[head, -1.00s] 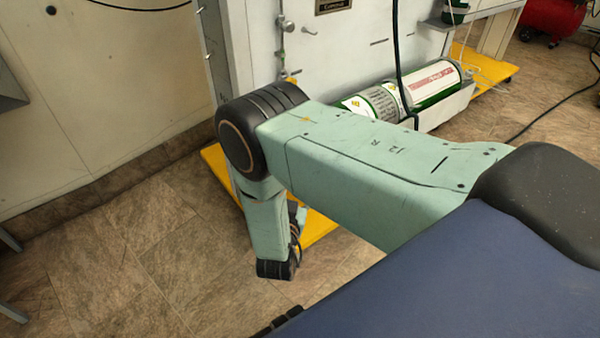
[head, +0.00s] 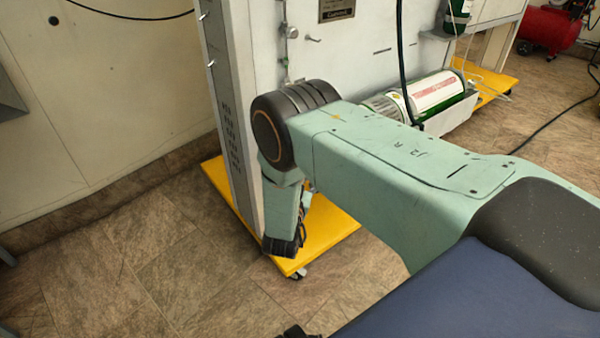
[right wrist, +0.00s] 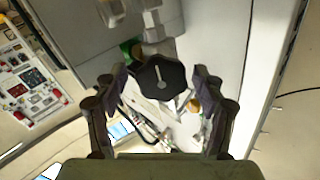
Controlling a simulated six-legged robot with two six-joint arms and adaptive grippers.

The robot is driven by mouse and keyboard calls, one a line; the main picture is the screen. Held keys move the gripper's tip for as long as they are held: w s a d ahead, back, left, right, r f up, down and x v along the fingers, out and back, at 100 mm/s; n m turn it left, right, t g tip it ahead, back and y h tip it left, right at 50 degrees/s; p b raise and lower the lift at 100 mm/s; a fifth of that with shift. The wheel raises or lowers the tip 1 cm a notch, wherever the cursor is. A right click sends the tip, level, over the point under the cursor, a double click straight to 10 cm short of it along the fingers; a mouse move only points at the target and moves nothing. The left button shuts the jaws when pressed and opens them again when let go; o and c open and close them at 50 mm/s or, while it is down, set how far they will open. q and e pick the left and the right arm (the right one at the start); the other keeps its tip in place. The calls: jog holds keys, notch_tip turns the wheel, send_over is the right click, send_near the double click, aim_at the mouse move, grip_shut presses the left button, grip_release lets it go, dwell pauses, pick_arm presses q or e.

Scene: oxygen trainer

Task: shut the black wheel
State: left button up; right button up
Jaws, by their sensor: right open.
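The black wheel (right wrist: 161,84), a lobed knob with a pale slot mark on its face, shows in the middle of the right wrist view. My right gripper (right wrist: 160,80) is open, one finger to the left of the wheel and one to the right. Gaps show between the wheel and both fingers. I cannot tell whether the wheel lies at fingertip depth. In the head view the wheel is not seen, and my teal arm covers part of the trainer (head: 370,65). My left gripper is not in view.
The trainer stands on a yellow wheeled base (head: 325,235). A green and white cylinder (head: 437,95) lies behind my arm, and a black hose (head: 402,70) hangs before the panel. A red tank (head: 550,28) is at the far right. Tiled floor at the left is clear.

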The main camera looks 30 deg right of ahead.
jog(key=shift+a, duration=0.1)
jog(key=c, duration=1.2)
jog(key=shift+o, duration=0.2)
